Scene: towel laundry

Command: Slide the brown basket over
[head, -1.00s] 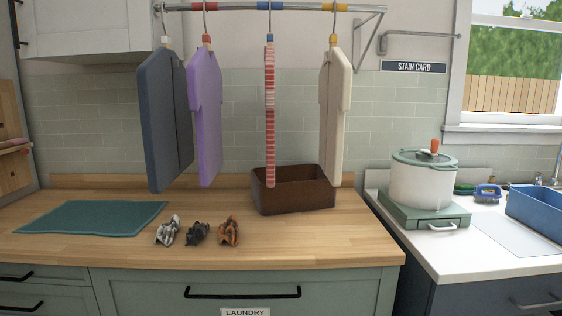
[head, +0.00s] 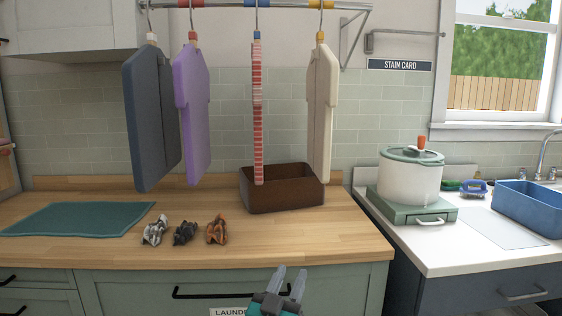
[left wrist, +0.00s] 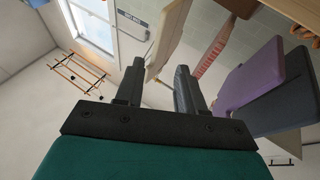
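The brown basket (head: 284,198) stands upright on the wooden counter near its back edge, below the cream hanging garment, and looks empty inside. The striped garment hangs in front of its left part. My left gripper (head: 289,284) is at the bottom of the head view, in front of the counter's drawer and well short of the basket. In the left wrist view its two fingers (left wrist: 158,85) are apart with nothing between them. A brown shape at the top of that view may be the basket. My right gripper is not in view.
Grey, purple (head: 193,115), striped (head: 258,110) and cream (head: 321,110) garments hang over the counter (head: 310,245). A teal towel (head: 78,219) and three small crumpled cloths (head: 184,232) lie left of the basket. The wood right of the basket is clear.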

